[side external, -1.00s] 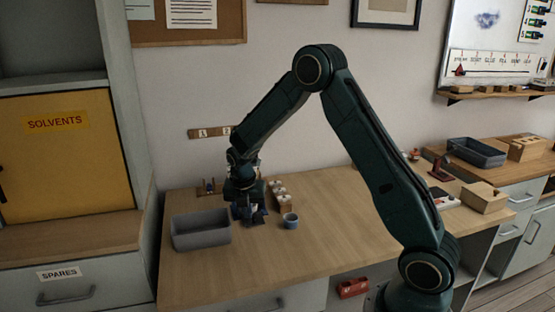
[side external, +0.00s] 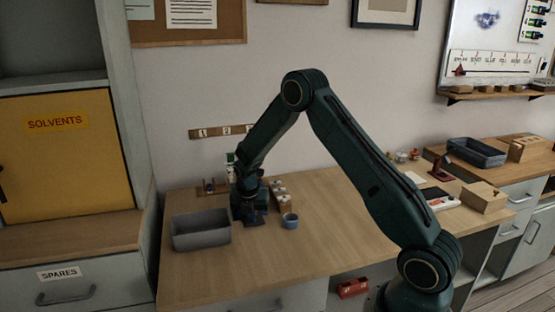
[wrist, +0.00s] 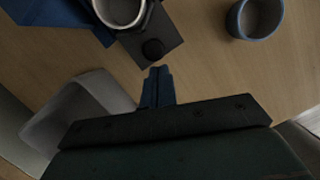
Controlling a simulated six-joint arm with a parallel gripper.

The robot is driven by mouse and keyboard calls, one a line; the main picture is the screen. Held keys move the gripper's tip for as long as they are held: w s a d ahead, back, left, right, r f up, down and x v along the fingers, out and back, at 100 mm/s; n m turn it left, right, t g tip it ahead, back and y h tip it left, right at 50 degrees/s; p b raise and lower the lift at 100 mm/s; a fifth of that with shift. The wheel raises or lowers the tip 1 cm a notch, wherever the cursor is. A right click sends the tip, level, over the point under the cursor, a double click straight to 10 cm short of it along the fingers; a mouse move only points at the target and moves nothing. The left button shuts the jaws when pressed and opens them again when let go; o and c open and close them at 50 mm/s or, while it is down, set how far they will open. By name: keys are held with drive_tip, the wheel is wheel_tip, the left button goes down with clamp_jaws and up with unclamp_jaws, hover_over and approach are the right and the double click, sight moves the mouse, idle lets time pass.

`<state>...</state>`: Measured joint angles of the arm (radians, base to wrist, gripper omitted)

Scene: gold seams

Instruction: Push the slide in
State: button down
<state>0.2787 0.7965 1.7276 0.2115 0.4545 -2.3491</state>
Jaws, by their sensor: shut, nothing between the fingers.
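In the wrist view a flat dark slide plate (wrist: 169,33) with a round black knob (wrist: 152,49) sticks out from beneath a round-mouthed white cup or ring (wrist: 119,10). Blue parts (wrist: 58,22) stand beside it. My gripper (wrist: 158,70) is shut and empty, its blue fingertips just short of the knob in the picture; I cannot tell whether they touch.
A grey bin (side external: 201,232) stands left of the gripper and also shows in the wrist view (wrist: 70,112). A small blue cup (side external: 290,221) stands close on the right, also in the wrist view (wrist: 253,18). A wooden rack (side external: 280,193) is behind it. The bench front is clear.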

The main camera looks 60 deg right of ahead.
drive_tip(key=shift+w+d, duration=0.1)
drive_tip(key=shift+w+d, duration=1.05)
drive_tip(key=shift+w, duration=0.05)
drive_tip(key=shift+w+d, duration=0.25)
drive_tip(key=shift+d, duration=0.1)
